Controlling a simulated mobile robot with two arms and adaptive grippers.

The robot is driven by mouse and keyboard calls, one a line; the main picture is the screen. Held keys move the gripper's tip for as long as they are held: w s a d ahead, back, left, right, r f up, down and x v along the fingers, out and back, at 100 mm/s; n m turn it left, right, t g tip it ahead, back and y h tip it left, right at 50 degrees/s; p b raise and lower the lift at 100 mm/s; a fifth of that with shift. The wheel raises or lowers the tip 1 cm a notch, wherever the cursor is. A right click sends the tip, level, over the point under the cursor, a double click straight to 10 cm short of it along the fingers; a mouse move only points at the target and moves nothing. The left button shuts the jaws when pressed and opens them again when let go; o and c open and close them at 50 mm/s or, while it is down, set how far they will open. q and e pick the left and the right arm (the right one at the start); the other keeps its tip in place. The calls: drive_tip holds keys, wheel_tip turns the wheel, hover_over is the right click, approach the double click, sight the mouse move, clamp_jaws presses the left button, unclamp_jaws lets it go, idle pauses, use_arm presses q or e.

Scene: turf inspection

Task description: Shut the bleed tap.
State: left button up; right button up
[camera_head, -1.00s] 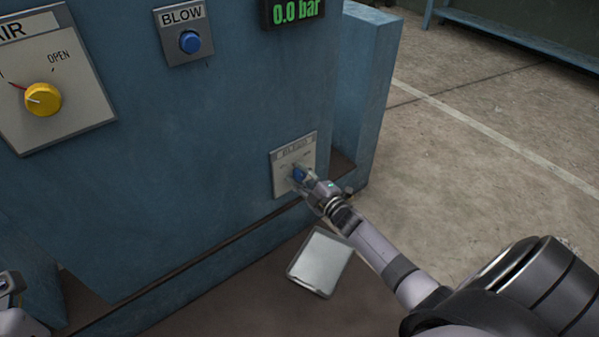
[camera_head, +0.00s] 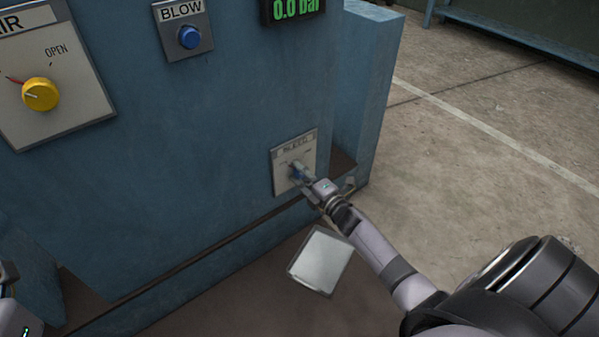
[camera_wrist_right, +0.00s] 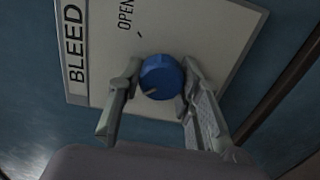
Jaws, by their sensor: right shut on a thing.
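The bleed tap is a round blue knob (camera_wrist_right: 161,77) on a pale plate (camera_wrist_right: 110,45) lettered BLEED, with OPEN marked on it, in the right wrist view. A pale pointer line shows on the knob's lower left. In the head view the bleed plate (camera_head: 282,180) sits low on the blue cabinet, its knob (camera_head: 296,171) partly hidden by my gripper. My right gripper (camera_wrist_right: 157,88) is shut on the blue knob, one finger on each side. My left gripper (camera_head: 8,290) shows only in part at the lower left edge, and its fingers cannot be made out.
On the blue cabinet (camera_head: 220,130) are a yellow air knob (camera_head: 40,94), a blue BLOW button (camera_head: 190,37) and a green display (camera_head: 293,10) reading 0.0 bar. A flat grey plate (camera_head: 320,261) lies below the bleed plate. Concrete floor (camera_head: 490,150) is open at right.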

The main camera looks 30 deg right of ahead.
drive_tip(key=shift+d+r, duration=0.15)
drive_tip(key=shift+d, duration=0.05)
drive_tip(key=o, duration=0.9)
drive_tip(key=shift+o, duration=1.2)
drive_tip(key=shift+a, duration=0.1)
drive_tip(key=s, duration=1.2)
drive_tip(key=shift+d, duration=0.45)
